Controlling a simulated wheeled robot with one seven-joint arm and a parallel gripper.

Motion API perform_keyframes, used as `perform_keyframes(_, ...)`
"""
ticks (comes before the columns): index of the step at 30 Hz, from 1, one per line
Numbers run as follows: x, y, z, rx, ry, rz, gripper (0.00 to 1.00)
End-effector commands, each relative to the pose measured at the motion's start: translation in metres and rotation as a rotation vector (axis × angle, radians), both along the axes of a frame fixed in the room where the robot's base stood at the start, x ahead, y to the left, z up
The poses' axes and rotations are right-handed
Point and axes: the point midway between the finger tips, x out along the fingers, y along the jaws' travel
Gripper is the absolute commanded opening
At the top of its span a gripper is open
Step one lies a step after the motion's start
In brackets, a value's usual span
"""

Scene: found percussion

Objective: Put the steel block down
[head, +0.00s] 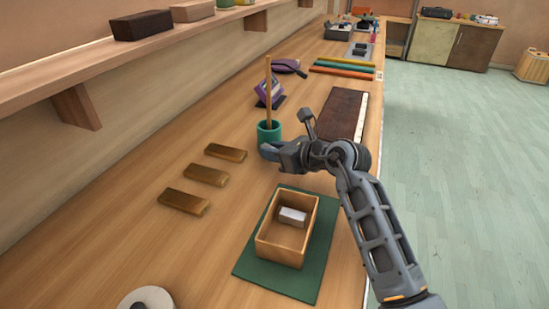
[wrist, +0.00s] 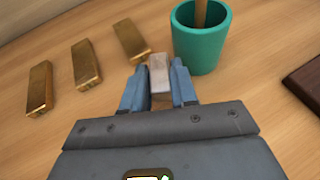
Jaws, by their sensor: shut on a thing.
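My gripper (head: 267,151) is shut on a pale grey block, the steel block (wrist: 158,73), which shows between its two fingers in the wrist view. In the head view my gripper hides the block. The gripper is over the bench, just on the near side of the teal cup (head: 268,132), with the cup (wrist: 202,40) close beyond the fingers to the right in the wrist view. I cannot tell whether the block touches the bench.
Three brass bars (head: 206,175) lie in a row to the left. A wooden box (head: 264,246) on a green mat (head: 257,266) holds a silvery block (head: 292,216). A stick (head: 268,85) stands in the cup. A dark brown slab (head: 340,113) lies right. Bare bench separates bars and box.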

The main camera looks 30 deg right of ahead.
Motion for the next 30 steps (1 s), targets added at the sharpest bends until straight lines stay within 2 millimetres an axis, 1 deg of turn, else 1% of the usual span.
perform_keyframes(1, 0.000, 0.000, -0.008, 0.002, 0.003, -0.001, 0.00)
perform_keyframes(3, 0.000, 0.000, -0.018, 0.002, 0.003, 0.000, 0.00)
perform_keyframes(6, 0.000, 0.000, -0.026, 0.001, 0.000, 0.000, 0.00)
perform_keyframes(16, 0.000, 0.000, -0.028, 0.000, 0.000, 0.000, 0.00)
perform_keyframes(17, 0.000, 0.000, -0.029, 0.000, 0.001, 0.000, 0.28)
perform_keyframes(20, 0.000, 0.000, -0.029, 0.000, 0.001, 0.000, 0.38)
perform_keyframes(26, 0.000, 0.000, -0.029, 0.000, 0.001, 0.000, 0.38)
perform_keyframes(30, -0.002, -0.001, -0.025, 0.001, 0.000, 0.000, 0.38)
